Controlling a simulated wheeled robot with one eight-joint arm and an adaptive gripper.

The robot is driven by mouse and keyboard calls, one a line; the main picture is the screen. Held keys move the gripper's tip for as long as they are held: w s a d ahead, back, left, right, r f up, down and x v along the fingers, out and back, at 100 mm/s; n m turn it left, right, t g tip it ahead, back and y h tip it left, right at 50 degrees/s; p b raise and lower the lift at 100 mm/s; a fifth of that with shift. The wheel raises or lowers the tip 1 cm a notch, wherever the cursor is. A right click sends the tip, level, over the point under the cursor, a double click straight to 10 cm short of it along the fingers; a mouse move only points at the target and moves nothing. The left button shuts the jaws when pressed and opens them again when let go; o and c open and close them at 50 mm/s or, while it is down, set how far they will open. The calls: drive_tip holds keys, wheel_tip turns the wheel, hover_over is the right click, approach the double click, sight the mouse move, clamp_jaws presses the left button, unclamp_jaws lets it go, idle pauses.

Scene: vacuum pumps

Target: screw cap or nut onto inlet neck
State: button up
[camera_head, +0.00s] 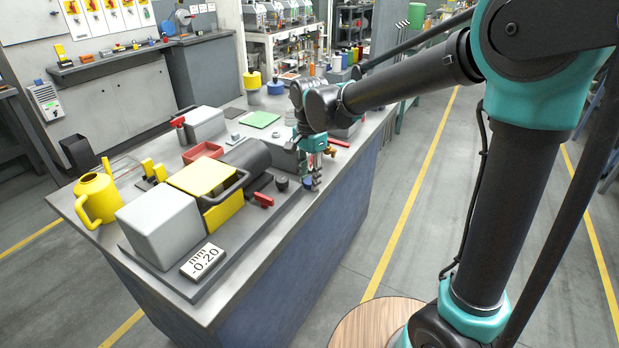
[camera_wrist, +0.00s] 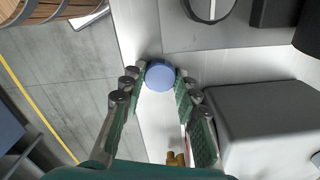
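A round blue cap (camera_wrist: 160,75) lies between and just beyond my fingertips in the wrist view. In the head view it shows as a small blue spot (camera_head: 308,183) near the bench's front edge. My gripper (camera_wrist: 161,82) is open, pointing down, with its fingers on either side of the cap; I cannot tell whether they touch it. It also shows in the head view (camera_head: 316,184). The vacuum pump (camera_head: 245,160) has a dark cylinder, a yellow body and a grey box. A short dark round piece (camera_head: 282,184) stands beside it; I cannot tell if this is the inlet neck.
The workbench (camera_head: 255,262) also bears a yellow watering can (camera_head: 97,200), a red tray (camera_head: 203,151), a green pad (camera_head: 260,119) and a display block (camera_head: 203,262). A brass fitting (camera_wrist: 177,158) and a grey block (camera_wrist: 265,130) are close to my fingers.

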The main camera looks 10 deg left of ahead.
clamp_jaws()
drive_tip(key=shift+r, duration=3)
